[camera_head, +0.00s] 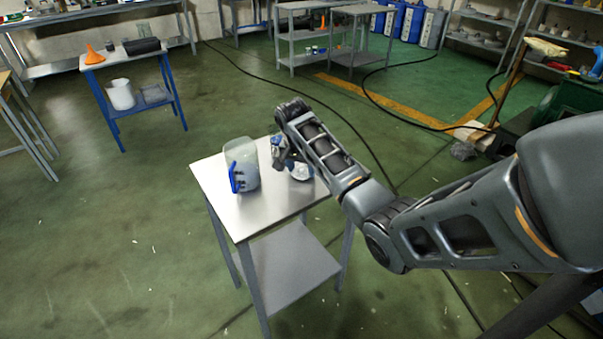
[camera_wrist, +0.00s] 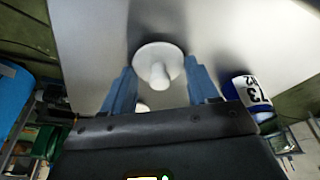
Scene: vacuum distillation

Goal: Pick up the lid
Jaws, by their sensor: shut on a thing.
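The lid (camera_wrist: 158,65) is a white round disc with a short knob, in the wrist view. It sits between the two blue fingers of my gripper (camera_wrist: 160,80), which are shut on its sides. In the head view my gripper (camera_head: 281,156) is over the small metal table, just right of the clear container.
A clear container (camera_head: 242,160) with a blue part stands on the small table (camera_head: 226,203). A pale round thing (camera_head: 301,172) is right of my gripper. A blue-and-white labelled item (camera_wrist: 250,90) is right of my fingers. The front tabletop is clear.

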